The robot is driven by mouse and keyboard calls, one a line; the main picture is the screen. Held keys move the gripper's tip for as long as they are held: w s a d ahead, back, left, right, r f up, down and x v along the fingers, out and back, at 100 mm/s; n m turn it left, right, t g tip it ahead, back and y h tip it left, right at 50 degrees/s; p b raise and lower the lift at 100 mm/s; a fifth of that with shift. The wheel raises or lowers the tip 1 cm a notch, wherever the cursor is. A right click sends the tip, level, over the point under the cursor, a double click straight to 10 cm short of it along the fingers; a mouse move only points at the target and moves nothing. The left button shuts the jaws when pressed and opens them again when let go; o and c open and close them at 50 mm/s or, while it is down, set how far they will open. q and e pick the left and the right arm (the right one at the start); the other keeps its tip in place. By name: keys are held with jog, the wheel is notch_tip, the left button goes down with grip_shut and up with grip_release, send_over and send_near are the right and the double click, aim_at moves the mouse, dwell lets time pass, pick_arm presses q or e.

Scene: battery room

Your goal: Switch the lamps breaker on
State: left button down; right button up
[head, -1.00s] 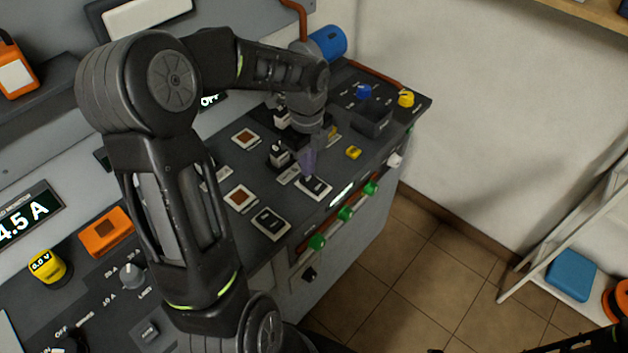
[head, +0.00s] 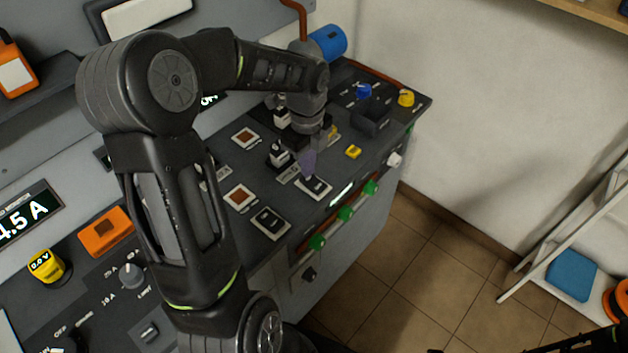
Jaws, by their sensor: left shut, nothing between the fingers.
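My left gripper (head: 309,165) is shut and empty. It points down at the right part of the dark control panel (head: 372,151). Its tips are over or touching the upper edge of a black rocker switch in a white frame (head: 315,188); I cannot tell which. A similar black rocker (head: 271,223) lies nearer, to the lower left. Two switches with orange-brown faces (head: 239,197) (head: 246,138) sit to the left. Upright toggles with pale tops (head: 278,156) stand just left of the gripper. The labels are too small to read, so I cannot tell which one is the lamps breaker. My right gripper is not seen.
A blue knob (head: 364,91), a yellow knob (head: 406,98) and a dark box (head: 371,121) are at the far end. My left arm hides the panel's middle. Floor at right is open.

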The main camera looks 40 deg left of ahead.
pick_arm(q)
jog(key=shift+f+b, duration=0.45)
jog(key=shift+f, duration=0.3)
dwell(0.3)
notch_tip(320, 180, up, 7)
jog(key=p, duration=0.6)
jog(key=shift+r, duration=0.1)
dwell(0.5)
